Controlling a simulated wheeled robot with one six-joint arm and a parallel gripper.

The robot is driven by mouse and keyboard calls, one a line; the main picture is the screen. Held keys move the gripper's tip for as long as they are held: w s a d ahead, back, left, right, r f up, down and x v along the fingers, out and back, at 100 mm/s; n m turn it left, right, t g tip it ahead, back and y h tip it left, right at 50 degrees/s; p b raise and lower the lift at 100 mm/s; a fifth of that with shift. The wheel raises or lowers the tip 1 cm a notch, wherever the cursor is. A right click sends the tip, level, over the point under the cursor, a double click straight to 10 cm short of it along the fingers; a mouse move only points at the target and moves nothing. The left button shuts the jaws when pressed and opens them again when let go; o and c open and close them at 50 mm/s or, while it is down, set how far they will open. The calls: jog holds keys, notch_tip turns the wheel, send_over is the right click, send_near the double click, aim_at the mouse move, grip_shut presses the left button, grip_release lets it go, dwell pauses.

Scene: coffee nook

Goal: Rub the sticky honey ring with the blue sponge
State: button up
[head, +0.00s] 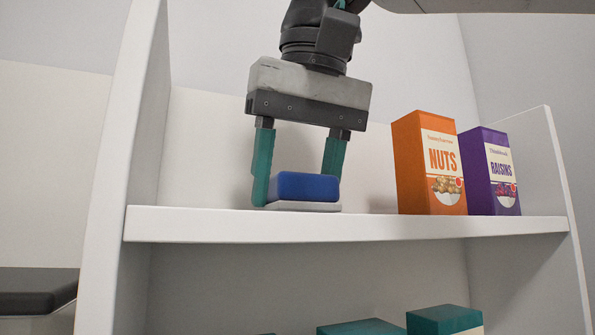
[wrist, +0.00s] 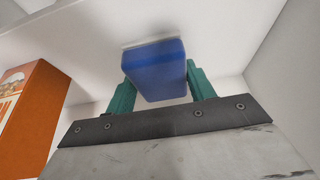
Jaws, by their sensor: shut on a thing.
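The blue sponge (head: 305,187) is a rounded blue block at shelf height, with a thin pale layer or flat dish beneath it. I cannot tell which it is. My gripper (head: 297,180) points down from above, with its teal fingers on either side of the sponge and shut on it. In the wrist view the sponge (wrist: 155,75) sits between both fingers. The sponge looks level and very close to or on the shelf board. I do not see the honey ring in either view.
The white shelf board (head: 370,229) holds an orange nuts box (head: 425,165) and a purple raisins box (head: 492,172) to the right. White side panels bound the shelf. Teal boxes (head: 445,319) stand on a lower level. A dark surface (head: 38,290) shows at far left.

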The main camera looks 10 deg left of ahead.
jog(key=shift+f, duration=0.25)
jog(key=shift+s+a+r, duration=0.1)
jog(key=shift+s+a, duration=0.35)
jog(key=shift+a, duration=0.3)
jog(key=shift+s+a+r, duration=0.1)
jog(key=shift+s+a, duration=0.35)
jog(key=shift+a, duration=0.25)
jog(key=shift+s+a+f, duration=0.15)
jog(key=shift+s+a, duration=0.4)
jog(key=shift+a, duration=0.35)
jog(key=shift+s+a+f, duration=0.1)
jog(key=shift+s+a, duration=0.4)
jog(key=shift+a, duration=0.4)
jog(key=shift+s+a+r, duration=0.1)
jog(key=shift+s+a, duration=0.1)
jog(key=shift+a, duration=0.15)
jog(key=shift+s+r, duration=0.15)
jog(key=shift+r, duration=0.2)
jog(key=shift+w+d+f, duration=0.2)
jog(key=shift+w+f, duration=0.05)
jog(key=shift+w, duration=0.15)
